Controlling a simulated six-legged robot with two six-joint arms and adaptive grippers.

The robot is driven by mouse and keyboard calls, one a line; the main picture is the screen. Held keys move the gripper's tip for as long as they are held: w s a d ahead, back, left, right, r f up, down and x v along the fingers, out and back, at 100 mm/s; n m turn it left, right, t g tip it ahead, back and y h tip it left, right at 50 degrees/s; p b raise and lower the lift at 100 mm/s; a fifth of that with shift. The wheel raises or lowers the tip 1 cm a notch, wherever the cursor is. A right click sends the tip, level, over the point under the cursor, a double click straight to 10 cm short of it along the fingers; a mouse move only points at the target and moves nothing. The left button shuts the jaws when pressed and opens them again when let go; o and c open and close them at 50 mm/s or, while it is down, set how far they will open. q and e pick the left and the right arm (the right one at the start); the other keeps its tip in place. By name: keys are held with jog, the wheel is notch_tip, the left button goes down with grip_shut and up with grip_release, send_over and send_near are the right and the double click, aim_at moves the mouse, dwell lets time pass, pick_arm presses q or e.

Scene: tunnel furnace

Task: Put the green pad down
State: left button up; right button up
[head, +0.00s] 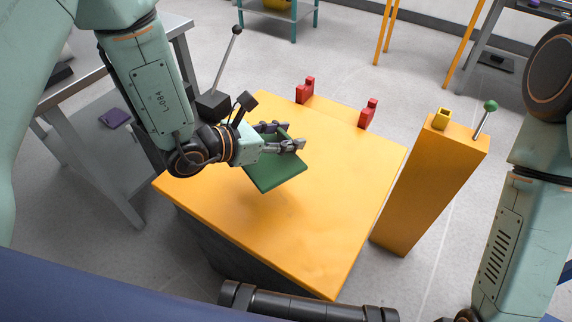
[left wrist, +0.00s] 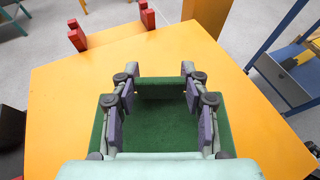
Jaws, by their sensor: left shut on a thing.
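The green pad (head: 277,175) is a flat square plate above the yellow table (head: 300,240). In the left wrist view the green pad (left wrist: 160,125) lies between and beneath the fingers of my left gripper (left wrist: 157,100). Whether the pad touches the tabletop is hard to tell; it looks tilted and a little above it in the head view. My right arm shows at the right edge of the head view, but its gripper is out of view.
Two red brackets (head: 305,90) (head: 368,113) stand at the table's far edge. A lever with a black knob (head: 237,30) rises at the left. A yellow pillar (head: 430,180) with a green-knobbed lever (head: 490,106) stands to the right. The table's front and right are clear.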

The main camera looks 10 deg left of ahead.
pick_arm(q)
notch_tip(320, 180, down, 6)
jog(key=shift+r+b, duration=0.1)
jog(key=shift+b, duration=0.9)
notch_tip(320, 180, down, 3)
jog(key=shift+f+b, duration=0.2)
jog(key=shift+b, duration=0.5)
jog(key=shift+w+f, duration=0.1)
jog(key=shift+f, duration=0.25)
jog(key=shift+r, duration=0.1)
jog(key=o, duration=1.1)
jog(key=shift+f, duration=0.2)
jog(key=shift+o, duration=0.2)
jog(key=shift+r, duration=0.1)
